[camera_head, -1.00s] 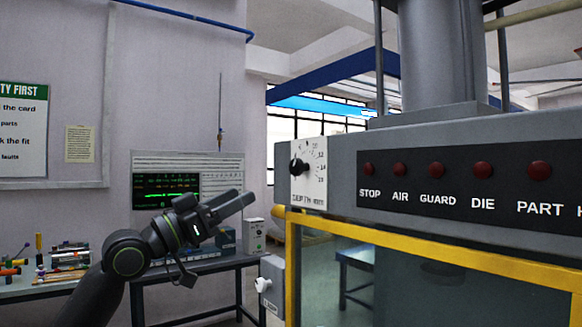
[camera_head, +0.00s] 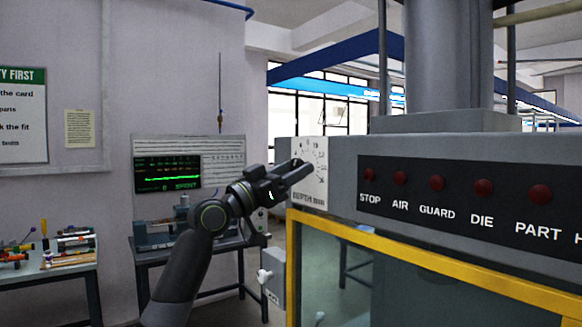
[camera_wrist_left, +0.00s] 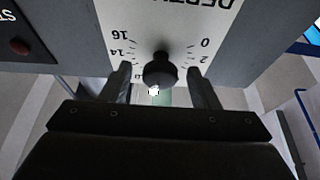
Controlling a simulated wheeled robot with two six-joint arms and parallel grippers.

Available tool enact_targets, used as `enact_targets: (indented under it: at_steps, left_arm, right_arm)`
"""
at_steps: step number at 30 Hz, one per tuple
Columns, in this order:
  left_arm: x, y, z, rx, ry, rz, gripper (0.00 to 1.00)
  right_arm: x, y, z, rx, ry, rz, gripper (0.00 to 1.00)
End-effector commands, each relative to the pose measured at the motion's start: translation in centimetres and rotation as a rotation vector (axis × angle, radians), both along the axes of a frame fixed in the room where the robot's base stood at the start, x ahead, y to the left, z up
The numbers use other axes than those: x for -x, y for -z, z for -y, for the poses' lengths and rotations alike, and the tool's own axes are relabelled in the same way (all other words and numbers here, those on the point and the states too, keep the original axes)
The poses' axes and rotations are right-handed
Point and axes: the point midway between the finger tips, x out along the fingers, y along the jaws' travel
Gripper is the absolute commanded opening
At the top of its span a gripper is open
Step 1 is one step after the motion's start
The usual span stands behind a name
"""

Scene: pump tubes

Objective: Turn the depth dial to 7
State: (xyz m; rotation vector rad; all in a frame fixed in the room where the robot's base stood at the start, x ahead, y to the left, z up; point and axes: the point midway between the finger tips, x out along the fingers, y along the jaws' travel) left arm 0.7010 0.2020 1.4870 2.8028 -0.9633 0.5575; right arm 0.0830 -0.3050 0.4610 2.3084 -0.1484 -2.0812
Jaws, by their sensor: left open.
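The depth dial is a black round knob (camera_wrist_left: 160,71) on a white scale plate (camera_head: 318,172) at the left end of the grey machine panel. In the left wrist view the plate is upside down, with 0, 2, 14 and 16 readable. A white spot shows at the knob's lower edge there; the number it points to is hidden. My left gripper (camera_head: 302,168) is open at the plate, its fingers on both sides of the knob. Contact cannot be told. In the head view the gripper mostly covers the knob. My right gripper is not in view.
A row of red lamps (camera_head: 437,183) labelled STOP, AIR, GUARD, DIE and PART runs right of the dial. A yellow frame (camera_head: 400,255) lies below the panel. A white knob (camera_head: 264,275) on a small box sits lower left. Benches stand at the left.

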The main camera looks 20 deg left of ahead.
Motion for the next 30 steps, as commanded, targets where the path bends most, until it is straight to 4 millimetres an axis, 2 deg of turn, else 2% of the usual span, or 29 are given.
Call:
enact_targets:
  at_steps: [7, 17, 23, 30]
  left_arm:
    - [0.0, 0.0, 0.0, 0.0, 0.0, 0.0, 0.54]
    - [0.0, 0.0, 0.0, 0.001, 0.0, -0.001, 0.11]
    - [0.0, -0.1, 0.0, 0.012, 0.001, -0.01, 0.11]
    - [0.0, -0.3, 0.2, 0.087, 0.001, -0.068, 0.11]
  right_arm:
    - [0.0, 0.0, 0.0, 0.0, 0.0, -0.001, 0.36]
    - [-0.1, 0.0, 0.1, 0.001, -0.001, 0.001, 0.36]
    - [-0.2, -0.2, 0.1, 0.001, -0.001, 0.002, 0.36]
    - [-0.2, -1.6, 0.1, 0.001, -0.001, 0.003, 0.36]
